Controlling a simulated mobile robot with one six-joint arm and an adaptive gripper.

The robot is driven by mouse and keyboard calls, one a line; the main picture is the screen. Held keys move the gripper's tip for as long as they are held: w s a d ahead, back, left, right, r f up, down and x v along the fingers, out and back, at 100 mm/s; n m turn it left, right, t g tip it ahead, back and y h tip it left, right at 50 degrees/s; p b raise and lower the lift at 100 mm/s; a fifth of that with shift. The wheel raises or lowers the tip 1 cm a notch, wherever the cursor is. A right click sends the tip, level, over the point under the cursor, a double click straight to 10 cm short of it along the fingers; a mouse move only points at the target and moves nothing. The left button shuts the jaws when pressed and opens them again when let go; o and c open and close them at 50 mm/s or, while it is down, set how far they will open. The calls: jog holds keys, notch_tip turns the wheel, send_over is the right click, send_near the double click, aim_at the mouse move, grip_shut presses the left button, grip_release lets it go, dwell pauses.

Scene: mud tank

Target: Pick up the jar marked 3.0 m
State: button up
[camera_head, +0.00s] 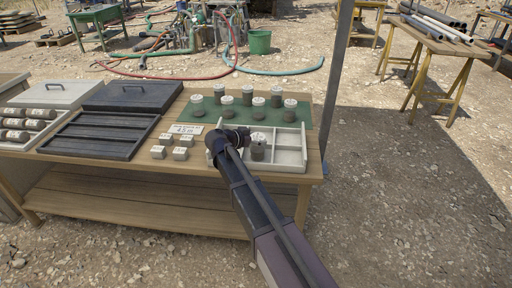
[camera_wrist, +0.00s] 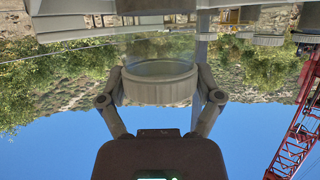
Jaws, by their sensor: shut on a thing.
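My gripper (camera_head: 248,138) reaches in from the front and is shut on a jar (camera_head: 258,152) with a white lid and grey contents. In the wrist view, which is upside down, the jar's pale ridged lid (camera_wrist: 160,88) sits between the two fingers. The held jar is upright at the white divided tray (camera_head: 285,168); I cannot tell if it touches the tray floor. Its marking is not readable. Several similar jars, such as one at the left (camera_head: 197,107) and one at the right (camera_head: 290,112), stand on the green mat (camera_head: 179,115) behind.
Close to the bench's right end rises a metal post (camera_head: 338,75).

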jog(key=shift+r, duration=0.2)
notch_tip(320, 180, up, 3)
jog(key=p, duration=0.4)
jog(key=shift+r, duration=0.2)
jog(key=s+a, duration=0.2)
jog(key=s, duration=0.5)
jog(key=s+a+r+p, duration=0.1)
jog(key=s+a, duration=0.1)
jog(key=s, duration=0.6)
jog(key=shift+s+a, duration=0.15)
jog(key=shift+a, duration=0.1)
jog(key=shift+d+r, duration=0.1)
jog(key=shift+r, duration=0.05)
